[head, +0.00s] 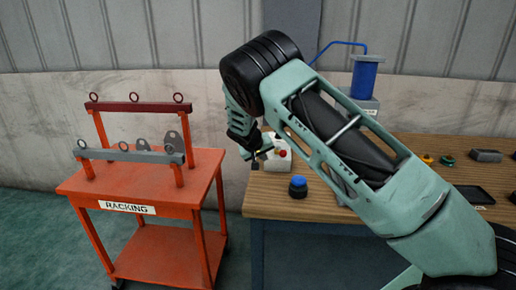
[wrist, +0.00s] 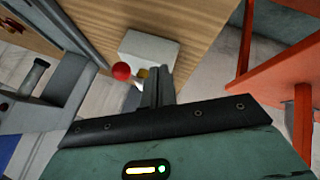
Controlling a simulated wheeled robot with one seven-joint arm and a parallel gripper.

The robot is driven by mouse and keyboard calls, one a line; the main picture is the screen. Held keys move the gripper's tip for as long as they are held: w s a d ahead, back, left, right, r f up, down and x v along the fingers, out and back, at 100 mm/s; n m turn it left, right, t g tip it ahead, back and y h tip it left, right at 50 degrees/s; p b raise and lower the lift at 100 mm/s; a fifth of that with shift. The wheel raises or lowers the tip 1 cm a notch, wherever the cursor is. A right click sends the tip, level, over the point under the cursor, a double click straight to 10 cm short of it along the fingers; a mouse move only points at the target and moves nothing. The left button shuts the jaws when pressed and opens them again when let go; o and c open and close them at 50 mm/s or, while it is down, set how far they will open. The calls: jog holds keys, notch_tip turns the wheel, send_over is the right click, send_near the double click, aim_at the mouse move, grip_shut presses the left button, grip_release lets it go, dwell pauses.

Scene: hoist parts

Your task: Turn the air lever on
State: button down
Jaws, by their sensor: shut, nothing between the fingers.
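The air lever is a small white box (head: 278,160) with a red ball knob (head: 283,153), near the left end of the wooden table. In the wrist view the white box (wrist: 148,48) lies just beyond my fingers, and its red ball knob (wrist: 121,71) is left of the fingertips. A small yellow part (wrist: 143,74) shows between knob and fingers. My gripper (head: 260,157) is at the left side of the box; in the wrist view its fingers (wrist: 156,78) are together and empty. I cannot tell whether they touch the lever.
A black round item with a blue top (head: 298,188) stands on the wooden table (head: 262,206) in front of the box. A blue cylinder with a hose (head: 366,78) stands behind my arm. An orange racking cart (head: 160,212) with lifting beams is at the left, across a gap.

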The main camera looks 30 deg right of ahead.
jog(key=shift+d+f+p, duration=0.15)
jog(key=shift+d+p, duration=0.3)
jog(key=shift+d, duration=0.8)
jog(key=shift+d+f+p, duration=0.1)
jog(key=shift+d+p, duration=0.35)
jog(key=shift+d, duration=0.75)
